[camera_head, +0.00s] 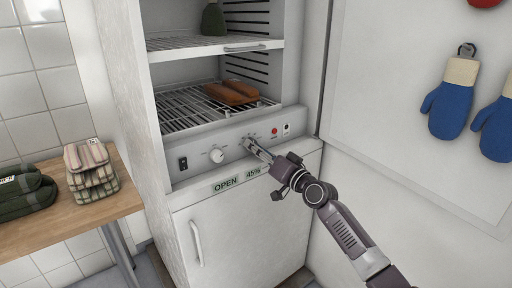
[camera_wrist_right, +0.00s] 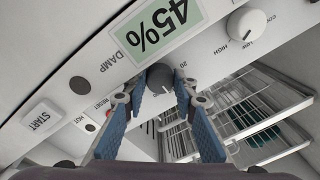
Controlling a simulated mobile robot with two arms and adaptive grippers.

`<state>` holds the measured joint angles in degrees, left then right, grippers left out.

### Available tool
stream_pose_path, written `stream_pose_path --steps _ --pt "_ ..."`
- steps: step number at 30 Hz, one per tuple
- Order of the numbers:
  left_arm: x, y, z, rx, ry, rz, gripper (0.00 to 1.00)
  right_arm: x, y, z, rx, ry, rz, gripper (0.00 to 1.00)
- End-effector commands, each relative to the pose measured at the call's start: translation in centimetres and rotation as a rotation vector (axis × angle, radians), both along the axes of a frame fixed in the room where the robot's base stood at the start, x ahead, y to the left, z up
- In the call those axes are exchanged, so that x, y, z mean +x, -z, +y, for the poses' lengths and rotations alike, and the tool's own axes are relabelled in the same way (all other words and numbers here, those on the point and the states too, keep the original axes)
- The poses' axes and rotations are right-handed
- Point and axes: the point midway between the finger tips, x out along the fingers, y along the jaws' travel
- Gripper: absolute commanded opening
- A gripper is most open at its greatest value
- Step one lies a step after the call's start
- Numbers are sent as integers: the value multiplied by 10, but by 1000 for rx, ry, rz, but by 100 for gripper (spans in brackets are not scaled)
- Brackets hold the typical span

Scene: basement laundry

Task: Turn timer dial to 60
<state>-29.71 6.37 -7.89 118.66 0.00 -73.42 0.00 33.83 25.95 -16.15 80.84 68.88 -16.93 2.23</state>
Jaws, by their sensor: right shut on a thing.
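The timer dial (camera_wrist_right: 160,76) is a small grey knob on the cabinet's control panel. In the right wrist view a "20" mark shows beside it; its pointer and the 60 mark cannot be made out. My right gripper (camera_head: 250,145) reaches to the panel from the lower right. In the right wrist view my right gripper (camera_wrist_right: 158,92) has its two blue-padded fingers on either side of the dial, shut on it. In the head view the fingers mostly hide the dial. My left gripper is not in view.
Beside the dial are another white knob (camera_head: 217,156), a black switch (camera_head: 183,163) and a red light (camera_head: 275,131). Above, brown items (camera_head: 232,93) lie on a wire rack (camera_head: 180,108). A wooden table (camera_head: 120,200) with folded cloths stands left. Blue mitts (camera_head: 452,105) hang right.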

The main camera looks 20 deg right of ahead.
Motion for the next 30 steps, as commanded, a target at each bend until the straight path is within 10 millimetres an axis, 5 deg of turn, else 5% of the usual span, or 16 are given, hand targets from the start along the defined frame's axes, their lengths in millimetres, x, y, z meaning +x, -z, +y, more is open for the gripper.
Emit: stream_pose_path --steps 17,18,19,30 --pt "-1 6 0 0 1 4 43 0 2 0 25 0 11 2" --pt "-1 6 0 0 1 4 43 0 2 0 25 0 11 30" --pt "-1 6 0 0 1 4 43 0 1 0 25 0 11 34" --pt "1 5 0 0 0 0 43 -3 1 -1 24 1 10 34"
